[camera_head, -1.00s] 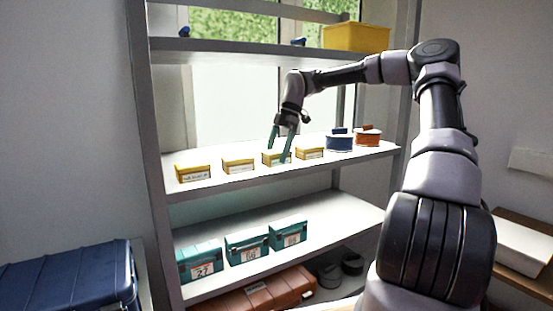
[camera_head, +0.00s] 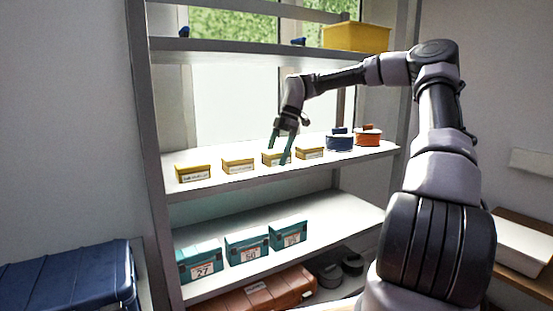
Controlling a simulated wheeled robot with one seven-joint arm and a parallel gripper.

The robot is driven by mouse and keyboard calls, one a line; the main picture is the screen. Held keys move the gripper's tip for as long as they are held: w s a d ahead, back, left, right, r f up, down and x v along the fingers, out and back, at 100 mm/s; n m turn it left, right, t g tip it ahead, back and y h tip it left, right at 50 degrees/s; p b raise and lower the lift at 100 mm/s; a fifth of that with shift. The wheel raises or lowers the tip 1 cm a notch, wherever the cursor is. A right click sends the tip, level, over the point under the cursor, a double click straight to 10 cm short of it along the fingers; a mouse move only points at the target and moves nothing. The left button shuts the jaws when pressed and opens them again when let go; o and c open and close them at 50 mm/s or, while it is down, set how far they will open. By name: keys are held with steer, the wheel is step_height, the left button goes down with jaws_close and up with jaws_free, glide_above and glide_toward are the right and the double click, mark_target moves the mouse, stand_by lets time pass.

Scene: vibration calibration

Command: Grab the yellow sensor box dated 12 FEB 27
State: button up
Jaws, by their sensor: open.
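Several small yellow boxes with white labels stand in a row on the middle shelf: a leftmost box (camera_head: 193,173), a second box (camera_head: 238,165), a third box (camera_head: 270,159) and a rightmost box (camera_head: 310,153). The label print is too small to read, so I cannot tell which one is dated 12 FEB 27. My gripper (camera_head: 279,161) is open and points down, its green fingers at the third box. One finger overlaps the box's left part and the other its right end in the picture. I cannot tell whether they touch it.
Teal cases (camera_head: 246,246) sit on the shelf below. A larger yellow bin (camera_head: 357,37) is on the top shelf. A blue case (camera_head: 70,275) stands at lower left.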

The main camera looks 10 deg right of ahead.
steer(key=c, duration=1.5)
steer(key=shift+r, duration=0.1)
